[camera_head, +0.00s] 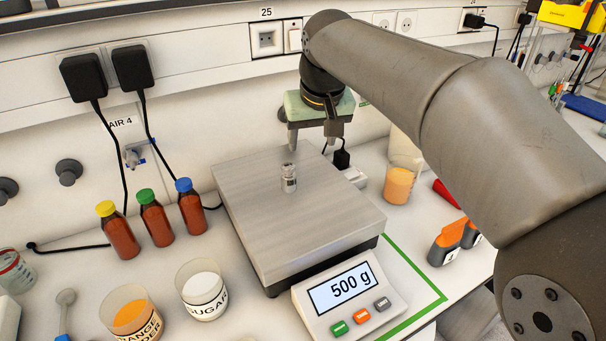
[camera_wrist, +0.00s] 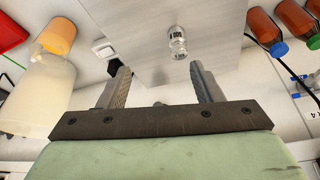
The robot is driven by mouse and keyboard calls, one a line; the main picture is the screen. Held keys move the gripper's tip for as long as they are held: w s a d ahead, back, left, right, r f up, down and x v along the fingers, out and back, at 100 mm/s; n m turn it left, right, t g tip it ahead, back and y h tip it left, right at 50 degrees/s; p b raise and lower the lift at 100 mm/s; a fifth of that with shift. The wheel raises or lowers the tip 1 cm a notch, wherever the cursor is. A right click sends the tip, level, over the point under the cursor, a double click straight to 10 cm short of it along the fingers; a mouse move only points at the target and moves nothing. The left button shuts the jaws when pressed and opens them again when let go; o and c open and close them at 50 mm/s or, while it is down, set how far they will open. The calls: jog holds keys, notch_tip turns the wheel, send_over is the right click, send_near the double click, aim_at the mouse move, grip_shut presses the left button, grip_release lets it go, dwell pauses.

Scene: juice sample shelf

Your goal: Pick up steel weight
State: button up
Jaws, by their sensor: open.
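The steel weight (camera_head: 289,178) is a small shiny cylinder with a knob, standing upright on the scale's metal plate (camera_head: 310,222). In the wrist view the weight (camera_wrist: 177,43) lies beyond the fingertips, nearer the right finger. My gripper (camera_head: 312,146) is open and empty, above the back part of the plate and behind the weight. Its two fingers (camera_wrist: 160,68) are spread wide and do not touch the weight. The scale's display (camera_head: 344,287) reads 500 g.
Three brown bottles (camera_head: 156,224) with coloured caps stand left of the scale. A sugar cup (camera_head: 203,290) and an orange powder cup (camera_head: 134,314) stand at the front left. A beaker of orange liquid (camera_head: 399,183) stands to the right. The plate around the weight is clear.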

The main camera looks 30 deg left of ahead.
aim_at(291, 169)
jog(key=shift+n, duration=0.3)
jog(key=a+f, duration=0.2)
jog(key=f, duration=0.1)
jog(key=w+a+f+p, duration=0.1)
jog(key=a+f, duration=0.1)
jog(key=f, duration=0.2)
jog(key=w+a+f, duration=0.1)
jog(key=a+f, duration=0.1)
jog(key=f, duration=0.1)
jog(key=shift+a+f, duration=0.3)
jog(key=shift+y, duration=0.3)
jog(key=shift+p+x, duration=1.1)
jog(key=shift+x, duration=1.6)
jog(key=shift+s, duration=0.1)
jog(key=c, duration=1.2)
jog(key=shift+a+r, duration=0.1)
grip_shut()
jog(key=shift+r, duration=0.1)
